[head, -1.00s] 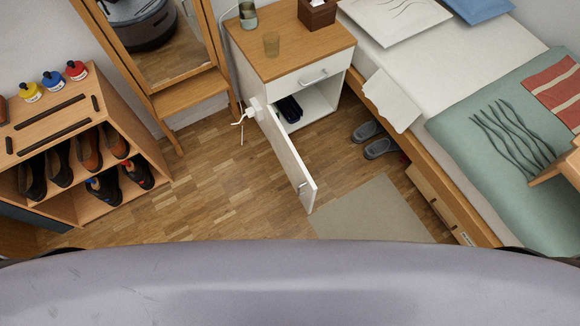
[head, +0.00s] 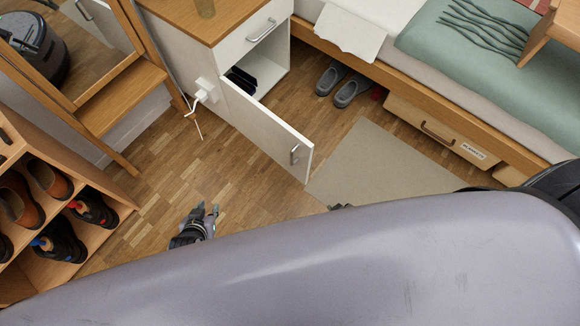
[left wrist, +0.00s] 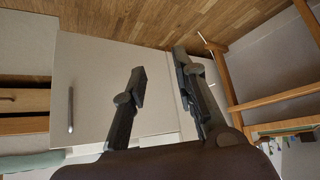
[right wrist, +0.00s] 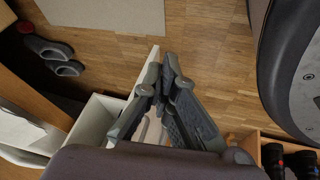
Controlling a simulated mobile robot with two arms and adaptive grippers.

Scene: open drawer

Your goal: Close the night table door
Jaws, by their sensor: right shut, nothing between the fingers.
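The white night table (head: 172,50) stands against the wall with its door (head: 265,130) swung wide open toward me. The door handle (head: 295,155) is near the free edge. In the left wrist view the white panel with a handle (left wrist: 71,108) fills the left half. My left gripper (head: 207,211) is open and empty, in front of and left of the door, apart from it in the head view. In the right wrist view my right gripper (right wrist: 163,62) is shut and empty; the door's white edge (right wrist: 152,56) shows just behind its fingertips. Whether they touch is unclear.
A plug and cable (head: 204,92) hang at the night table's side. A shoe rack (head: 115,208) and mirror stand (head: 125,80) are left. Grey slippers (head: 350,90), a rug (head: 375,165) and the bed frame (head: 400,80) are right.

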